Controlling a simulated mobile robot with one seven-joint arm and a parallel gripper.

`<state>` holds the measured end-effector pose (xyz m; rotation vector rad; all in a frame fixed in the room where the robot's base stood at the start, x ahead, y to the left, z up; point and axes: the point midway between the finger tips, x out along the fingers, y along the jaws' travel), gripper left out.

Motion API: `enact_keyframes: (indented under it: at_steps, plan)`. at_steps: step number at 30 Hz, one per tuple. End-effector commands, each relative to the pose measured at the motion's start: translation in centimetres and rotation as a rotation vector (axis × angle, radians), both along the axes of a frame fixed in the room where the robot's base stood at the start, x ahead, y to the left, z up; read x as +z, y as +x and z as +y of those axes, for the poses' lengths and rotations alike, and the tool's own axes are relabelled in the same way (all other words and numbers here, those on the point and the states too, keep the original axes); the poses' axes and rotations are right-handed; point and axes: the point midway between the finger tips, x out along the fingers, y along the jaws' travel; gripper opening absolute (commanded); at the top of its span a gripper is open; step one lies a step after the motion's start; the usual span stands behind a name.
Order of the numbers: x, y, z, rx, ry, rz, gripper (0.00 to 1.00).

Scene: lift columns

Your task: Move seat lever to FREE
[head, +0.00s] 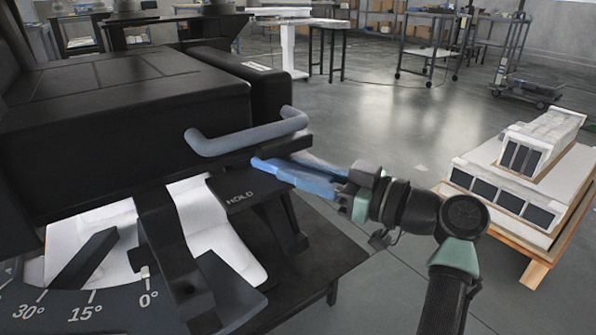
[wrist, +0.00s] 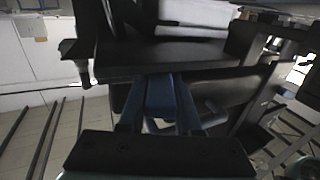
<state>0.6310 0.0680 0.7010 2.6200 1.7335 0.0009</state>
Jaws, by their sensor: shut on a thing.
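The seat lever (head: 272,166) appears as a blue bar coming out beside a black plate (head: 238,197) marked HOLD. In the head view my gripper (head: 312,175) reaches it from the right, with its fingers closed around the blue part. The wrist view shows my gripper (wrist: 160,92) with both fingers against the blue lever (wrist: 160,98) between them. Finger and lever edges are hard to tell apart in the head view. No FREE mark is readable.
A grey tube handle (head: 245,136) sits just above the lever on the black seat block (head: 130,125). An angle scale (head: 80,305) is at lower left. A pallet with white boxes (head: 515,180) stands at right. Open floor lies behind my arm.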

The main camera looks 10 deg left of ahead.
Motion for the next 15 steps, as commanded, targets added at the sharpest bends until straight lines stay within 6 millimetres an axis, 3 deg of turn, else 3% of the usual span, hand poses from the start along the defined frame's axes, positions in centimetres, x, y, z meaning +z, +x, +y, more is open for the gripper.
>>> enact_keyframes:
  at_steps: [1,2,6,15]
  plan:
    - [0.07,0.11,-0.08,-0.004,0.0,0.0,0.0]
    - [0.07,0.11,-0.08,-0.004,0.0,0.0,0.36]
    - [0.05,0.08,-0.04,-0.003,-0.001,0.0,0.61]
    - [0.04,0.02,-0.04,-0.001,0.0,0.0,0.63]
